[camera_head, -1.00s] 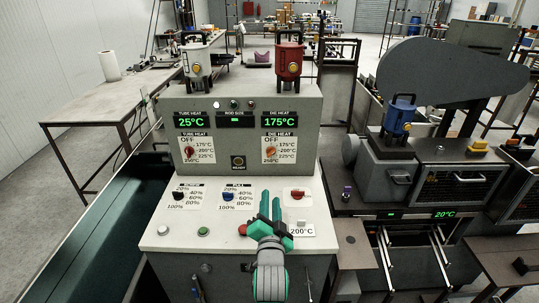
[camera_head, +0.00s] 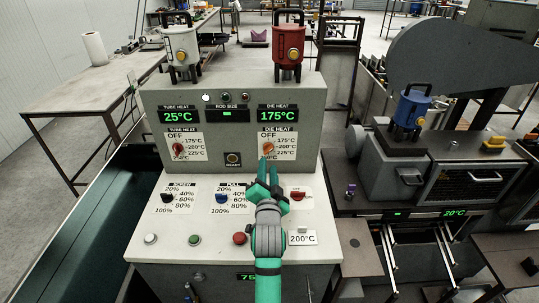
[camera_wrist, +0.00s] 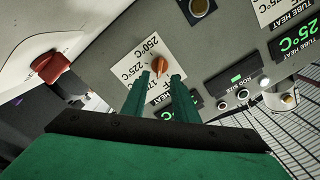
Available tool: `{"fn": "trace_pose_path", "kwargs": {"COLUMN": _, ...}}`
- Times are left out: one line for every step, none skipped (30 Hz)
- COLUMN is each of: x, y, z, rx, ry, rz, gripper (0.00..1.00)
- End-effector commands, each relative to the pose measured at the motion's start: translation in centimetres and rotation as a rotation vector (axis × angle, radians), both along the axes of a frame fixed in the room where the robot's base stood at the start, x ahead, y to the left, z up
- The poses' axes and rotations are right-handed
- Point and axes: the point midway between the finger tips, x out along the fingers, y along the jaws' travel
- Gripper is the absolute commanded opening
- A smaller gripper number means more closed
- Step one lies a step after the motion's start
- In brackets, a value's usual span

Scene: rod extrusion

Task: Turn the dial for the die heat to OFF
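The die heat dial (camera_head: 268,148) is a small orange-red knob on a white label on the upright panel, under a DIE HEAT display (camera_head: 277,116) reading 175°C. The knob's exact pointing is too small to tell. My gripper (camera_head: 268,171) is just below and in front of the dial, fingers pointing at the panel. In the wrist view the dial (camera_wrist: 160,66) shows just beyond the fingertips (camera_wrist: 164,77), which are apart with an empty gap. Contact with the knob cannot be made out.
Below are the screw knob (camera_head: 167,197), pull knob (camera_head: 221,197), red switch (camera_head: 298,195) and red button (camera_head: 239,238). A red canister (camera_head: 288,45) stands on top.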

Motion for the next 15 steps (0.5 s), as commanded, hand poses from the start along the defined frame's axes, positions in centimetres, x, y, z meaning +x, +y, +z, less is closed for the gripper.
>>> {"fn": "trace_pose_path", "kwargs": {"x": 1.1, "y": 0.0, "z": 0.1, "rx": 0.000, "ry": -0.001, "rz": 0.001, "gripper": 0.27}}
{"fn": "trace_pose_path", "kwargs": {"x": 1.6, "y": 0.0, "z": 0.2, "rx": 0.000, "ry": -0.001, "rz": 0.000, "gripper": 0.27}}
{"fn": "trace_pose_path", "kwargs": {"x": 2.3, "y": 0.0, "z": 0.1, "rx": 0.000, "ry": -0.001, "rz": -0.001, "gripper": 0.27}}
{"fn": "trace_pose_path", "kwargs": {"x": 2.9, "y": -0.1, "z": 0.1, "rx": 0.000, "ry": 0.000, "rz": -0.001, "gripper": 0.27}}
{"fn": "trace_pose_path", "kwargs": {"x": 3.4, "y": -0.2, "z": 0.1, "rx": 0.000, "ry": -0.001, "rz": -0.002, "gripper": 0.27}}
{"fn": "trace_pose_path", "kwargs": {"x": 4.0, "y": -0.2, "z": 0.1, "rx": 0.000, "ry": -0.001, "rz": -0.004, "gripper": 0.27}}
{"fn": "trace_pose_path", "kwargs": {"x": 4.4, "y": -0.3, "z": 0.1, "rx": 0.000, "ry": -0.001, "rz": -0.004, "gripper": 0.27}}
{"fn": "trace_pose_path", "kwargs": {"x": 4.8, "y": -0.3, "z": 0.1, "rx": 0.000, "ry": -0.001, "rz": -0.004, "gripper": 0.27}}
{"fn": "trace_pose_path", "kwargs": {"x": 5.3, "y": -0.3, "z": 0.0, "rx": 0.000, "ry": 0.000, "rz": -0.004, "gripper": 0.27}}
{"fn": "trace_pose_path", "kwargs": {"x": 5.6, "y": -0.4, "z": 0.0, "rx": 0.000, "ry": -0.001, "rz": -0.005, "gripper": 0.27}}
{"fn": "trace_pose_path", "kwargs": {"x": 5.9, "y": -0.4, "z": 0.1, "rx": 0.000, "ry": 0.000, "rz": -0.006, "gripper": 0.27}}
{"fn": "trace_pose_path", "kwargs": {"x": 6.3, "y": -0.5, "z": 0.1, "rx": 0.000, "ry": -0.001, "rz": -0.006, "gripper": 0.27}}
{"fn": "trace_pose_path", "kwargs": {"x": 6.5, "y": -0.5, "z": 0.1, "rx": 0.000, "ry": -0.001, "rz": -0.006, "gripper": 0.27}}
{"fn": "trace_pose_path", "kwargs": {"x": 6.7, "y": -0.5, "z": 0.1, "rx": 0.000, "ry": -0.001, "rz": -0.006, "gripper": 0.27}}
{"fn": "trace_pose_path", "kwargs": {"x": 6.8, "y": -0.5, "z": 0.0, "rx": 0.000, "ry": -0.001, "rz": -0.006, "gripper": 0.27}}
